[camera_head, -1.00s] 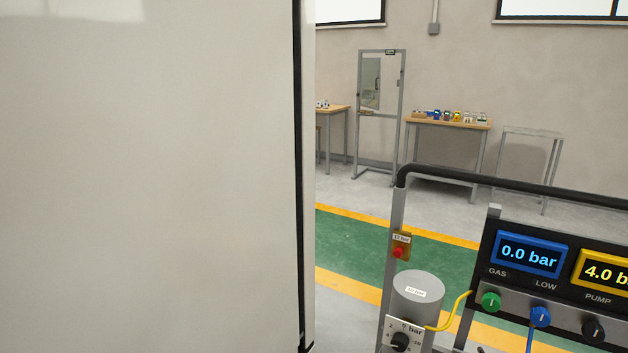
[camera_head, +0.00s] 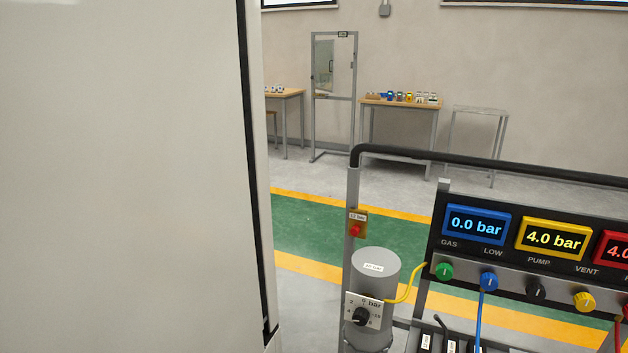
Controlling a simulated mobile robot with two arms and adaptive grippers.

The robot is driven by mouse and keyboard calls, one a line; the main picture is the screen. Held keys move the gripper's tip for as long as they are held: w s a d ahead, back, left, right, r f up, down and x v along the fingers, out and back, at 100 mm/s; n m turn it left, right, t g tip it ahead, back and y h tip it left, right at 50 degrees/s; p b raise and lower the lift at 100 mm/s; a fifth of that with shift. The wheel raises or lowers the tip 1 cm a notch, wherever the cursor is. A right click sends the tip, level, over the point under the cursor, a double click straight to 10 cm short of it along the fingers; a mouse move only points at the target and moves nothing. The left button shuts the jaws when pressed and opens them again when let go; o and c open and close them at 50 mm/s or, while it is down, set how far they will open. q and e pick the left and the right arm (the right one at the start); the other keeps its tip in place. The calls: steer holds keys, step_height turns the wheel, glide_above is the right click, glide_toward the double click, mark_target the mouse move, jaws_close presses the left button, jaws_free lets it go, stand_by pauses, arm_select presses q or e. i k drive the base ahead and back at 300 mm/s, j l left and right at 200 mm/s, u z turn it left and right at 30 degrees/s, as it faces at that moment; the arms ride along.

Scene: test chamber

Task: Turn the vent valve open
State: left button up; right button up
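The vent valve appears to be the yellow knob (camera_head: 584,301) under the VENT label on the dark panel (camera_head: 470,206) at the lower right. A light line shows on its face; I cannot tell from it whether the valve is open. Left of it, the same strip carries a green knob (camera_head: 444,271), a blue knob (camera_head: 489,281) and a black knob (camera_head: 536,291). Above them, a blue display (camera_head: 476,225) reads 0.0 bar and a yellow display (camera_head: 551,239) reads 4.0 bar. A red display (camera_head: 616,250) is cut off by the right edge. Neither gripper shows.
A large pale panel (camera_head: 115,180) fills the left side. A black rail (camera_head: 480,161) runs above the instrument panel. A grey cylinder (camera_head: 376,267) with a small dial stands left of it. Tables and a framed stand (camera_head: 334,97) are at the back. The green floor strip (camera_head: 310,228) is clear.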

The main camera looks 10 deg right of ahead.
mark_target(584, 302)
steer(key=z, duration=1.4)
